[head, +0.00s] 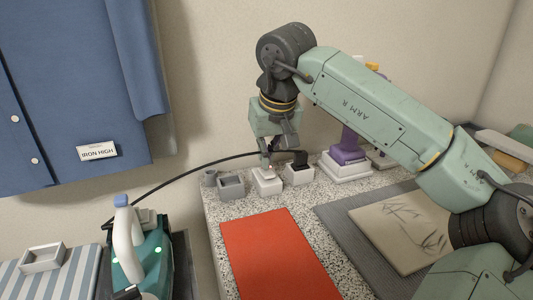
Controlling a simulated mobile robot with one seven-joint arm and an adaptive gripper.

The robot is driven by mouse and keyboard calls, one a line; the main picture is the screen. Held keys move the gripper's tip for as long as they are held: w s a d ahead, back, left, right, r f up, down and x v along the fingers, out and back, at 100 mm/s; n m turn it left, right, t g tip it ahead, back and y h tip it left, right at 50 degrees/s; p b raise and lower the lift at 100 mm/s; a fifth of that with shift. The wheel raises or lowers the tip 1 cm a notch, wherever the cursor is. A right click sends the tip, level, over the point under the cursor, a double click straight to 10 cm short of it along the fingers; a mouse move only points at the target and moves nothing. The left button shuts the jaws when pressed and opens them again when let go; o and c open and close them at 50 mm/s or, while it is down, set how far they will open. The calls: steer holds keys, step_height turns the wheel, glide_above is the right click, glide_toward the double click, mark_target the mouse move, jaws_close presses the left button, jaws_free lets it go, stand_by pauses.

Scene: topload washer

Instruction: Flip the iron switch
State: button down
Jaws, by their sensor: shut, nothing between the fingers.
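My gripper (268,161) points down with its fingers shut and empty, just above a white switch-like box (267,184) on the speckled counter. I cannot tell whether the fingertips touch the box. A second white box (299,177) with a dark top stands to its right, and a black plug-like piece (296,157) shows above it. A black cable (190,169) runs from there toward the iron. The green iron (155,266) with a white handle stands at the lower left and shows small green lights. No box has a readable label, and the switch's position is too small to tell.
A grey open box (231,187) stands left of the white boxes. A red mat (278,256) lies in front. A purple bottle (348,146) stands behind on the right. A blue garment (75,80) hangs left with an "IRON HIGH" label (97,151). A board (400,228) lies right.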

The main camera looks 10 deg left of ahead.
steer(key=shift+r, duration=0.1)
steer(key=v, duration=1.2)
